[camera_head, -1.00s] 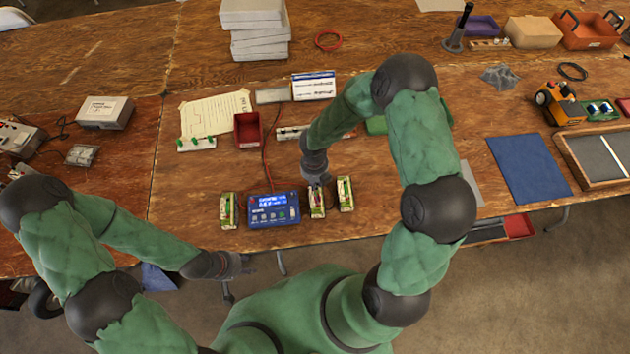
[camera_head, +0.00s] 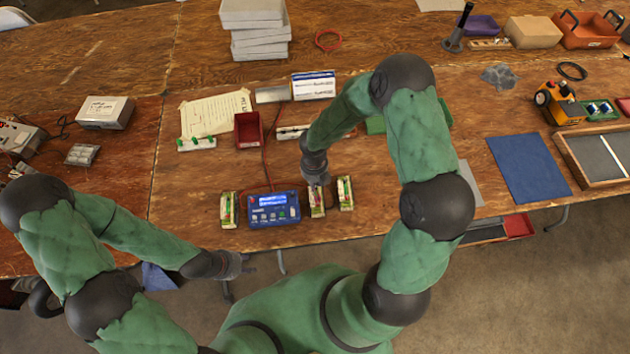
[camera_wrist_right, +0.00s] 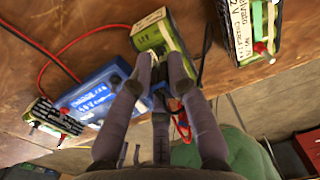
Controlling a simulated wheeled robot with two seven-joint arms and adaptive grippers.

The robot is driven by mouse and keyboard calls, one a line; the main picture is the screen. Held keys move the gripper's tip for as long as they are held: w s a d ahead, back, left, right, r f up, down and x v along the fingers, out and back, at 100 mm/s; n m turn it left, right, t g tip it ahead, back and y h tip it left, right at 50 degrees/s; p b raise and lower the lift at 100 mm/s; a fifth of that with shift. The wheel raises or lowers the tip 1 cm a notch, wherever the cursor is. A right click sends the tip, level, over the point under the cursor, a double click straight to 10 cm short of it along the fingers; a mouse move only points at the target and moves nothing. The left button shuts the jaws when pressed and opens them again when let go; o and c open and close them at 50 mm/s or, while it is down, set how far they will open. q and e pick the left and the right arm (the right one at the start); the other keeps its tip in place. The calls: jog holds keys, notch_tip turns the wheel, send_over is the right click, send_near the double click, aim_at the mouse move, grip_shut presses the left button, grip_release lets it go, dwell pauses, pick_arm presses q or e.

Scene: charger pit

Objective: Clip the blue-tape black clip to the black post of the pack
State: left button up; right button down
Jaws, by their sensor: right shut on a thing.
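My right gripper (camera_head: 317,180) is at the top of the middle green-and-white pack (camera_head: 317,204), just right of the blue charger (camera_head: 272,208). In the right wrist view, its fingers (camera_wrist_right: 163,65) close in at the near end of that pack (camera_wrist_right: 150,38). They are shut on the blue-tape black clip, mostly hidden by the fingers; a little blue and black shows between them. The black post is hidden too, so I cannot tell whether the clip touches it. My left gripper (camera_head: 238,266) hangs in front of the table edge, away from the packs; its jaws are too small to read.
Similar packs stand at the charger's left (camera_head: 229,208) and to the right (camera_head: 345,192). A red cable (camera_wrist_right: 85,42) runs behind the charger. The blue mat (camera_head: 528,168) at right is bare.

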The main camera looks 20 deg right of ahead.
dwell(0.3)
jog(key=c, duration=1.1)
grip_release()
jog(key=shift+o, duration=0.2)
jog(key=shift+o, duration=0.7)
jog(key=shift+r+p, duration=3.7)
jog(key=shift+r, duration=0.05)
